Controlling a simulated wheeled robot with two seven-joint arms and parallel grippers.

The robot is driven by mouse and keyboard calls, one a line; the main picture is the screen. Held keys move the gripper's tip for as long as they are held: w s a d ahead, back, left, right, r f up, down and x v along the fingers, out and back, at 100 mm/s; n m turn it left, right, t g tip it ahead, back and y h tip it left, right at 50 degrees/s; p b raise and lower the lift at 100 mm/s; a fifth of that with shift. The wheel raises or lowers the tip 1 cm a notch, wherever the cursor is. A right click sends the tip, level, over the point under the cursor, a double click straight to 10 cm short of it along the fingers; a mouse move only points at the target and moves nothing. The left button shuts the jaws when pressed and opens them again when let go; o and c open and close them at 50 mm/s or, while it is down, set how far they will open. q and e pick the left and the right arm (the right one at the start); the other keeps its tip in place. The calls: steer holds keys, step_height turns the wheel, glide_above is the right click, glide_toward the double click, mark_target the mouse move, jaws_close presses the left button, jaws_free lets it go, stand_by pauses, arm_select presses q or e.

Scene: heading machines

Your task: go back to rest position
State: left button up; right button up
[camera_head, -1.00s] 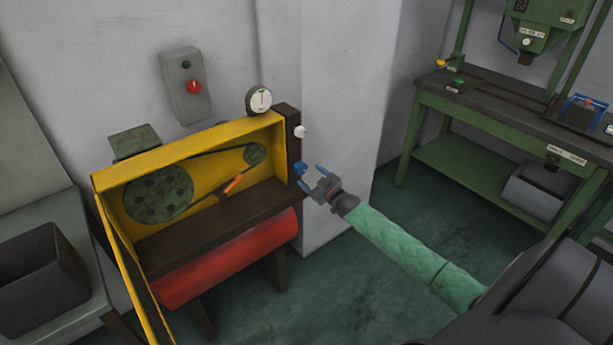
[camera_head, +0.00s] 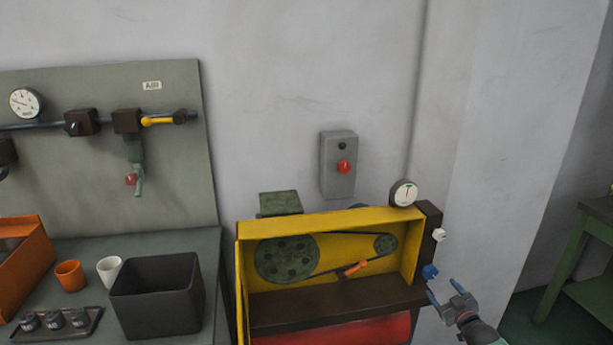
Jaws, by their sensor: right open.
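My right gripper (camera_head: 446,294) shows at the lower right, its two fingers apart and nothing between them. It is just right of the compressor's yellow belt guard (camera_head: 336,221), near a small blue knob (camera_head: 430,271) on the dark end panel. Whether a finger touches the knob I cannot tell. A white knob (camera_head: 439,235) sits above it. The guard stands open at the front, with a large pulley (camera_head: 287,260), a small pulley (camera_head: 385,244) and an orange piece (camera_head: 356,268) inside. My left gripper is not in view.
A red tank (camera_head: 380,329) is under the guard. A grey switch box (camera_head: 338,165) is on the wall, and a gauge (camera_head: 403,193) tops the guard. At left, a bench holds a black bin (camera_head: 156,296), cups and an orange box (camera_head: 25,262). A green table (camera_head: 580,255) stands at right.

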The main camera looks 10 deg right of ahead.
steer(key=s+a+f+m+g+h, duration=0.1)
steer(key=s+a+f+g+h, duration=0.1)
steer(key=s+a+f+g, duration=0.45)
steer(key=s+a+f+m+g+h, duration=0.1)
steer(key=s+a+f+g, duration=0.2)
steer(key=f, duration=0.6)
steer(key=s+a+f+g+y, duration=0.1)
steer(key=s+a+f+g, duration=0.1)
steer(key=s+a+f, duration=0.3)
steer(key=s+a+f+g, duration=0.2)
steer(key=s+a+f, duration=0.4)
steer(key=s+a, duration=0.7)
steer(key=s+a+f+m+g+y, duration=0.1)
steer(key=s+a+f, duration=0.5)
steer(key=s, duration=1.2)
steer(key=a+g, duration=0.1)
steer(key=a, duration=0.2)
steer(key=shift+s+a+g+y, duration=0.3)
steer(key=shift+s+a+g, duration=0.05)
steer(key=shift+s, duration=0.05)
